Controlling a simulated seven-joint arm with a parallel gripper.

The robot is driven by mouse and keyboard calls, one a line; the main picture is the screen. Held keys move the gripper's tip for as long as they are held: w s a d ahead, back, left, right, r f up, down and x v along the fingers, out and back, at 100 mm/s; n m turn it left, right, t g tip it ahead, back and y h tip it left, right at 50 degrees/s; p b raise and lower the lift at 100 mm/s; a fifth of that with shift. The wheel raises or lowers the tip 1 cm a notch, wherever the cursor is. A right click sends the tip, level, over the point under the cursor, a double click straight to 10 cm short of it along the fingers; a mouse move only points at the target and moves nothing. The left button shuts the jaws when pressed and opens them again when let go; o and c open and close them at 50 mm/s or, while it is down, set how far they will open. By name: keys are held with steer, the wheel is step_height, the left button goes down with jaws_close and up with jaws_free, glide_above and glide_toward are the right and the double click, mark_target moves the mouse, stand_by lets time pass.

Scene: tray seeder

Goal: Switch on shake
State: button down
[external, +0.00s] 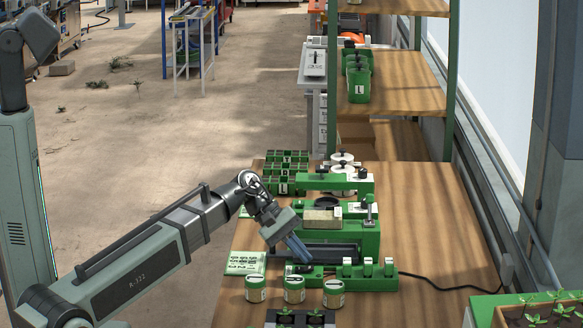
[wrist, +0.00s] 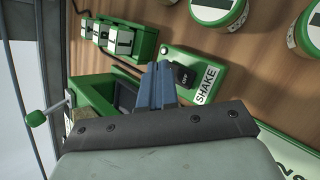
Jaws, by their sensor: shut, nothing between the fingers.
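The shake switch (wrist: 184,75) is a black rocker on a small green box, beside a white label (wrist: 206,86) reading SHAKE. The rocker shows the word OFF. My gripper (wrist: 158,70) has its blue fingers together and empty, with the tips just beside the rocker in the wrist view; I cannot tell whether they touch it. In the external view my gripper (external: 305,260) points down at the near end of the green machine (external: 350,240), and the fingers largely hide the switch there.
A green-knobbed lever (external: 369,203) rises from the machine. Several labelled round tins (external: 294,289) stand in front, with a printed green-white sheet (external: 246,263) at left. Bare wooden table (external: 440,235) lies at right.

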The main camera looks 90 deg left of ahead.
mark_target(298, 268)
steer(key=shift+f, duration=0.55)
stand_by(1.4)
steer(key=shift+r, duration=0.1)
steer(key=shift+r, duration=0.45)
steer(key=shift+r, duration=0.15)
steer(key=shift+s+r, duration=0.2)
steer(key=shift+r, duration=1)
steer(key=shift+s+r, duration=0.2)
steer(key=shift+r, duration=0.95)
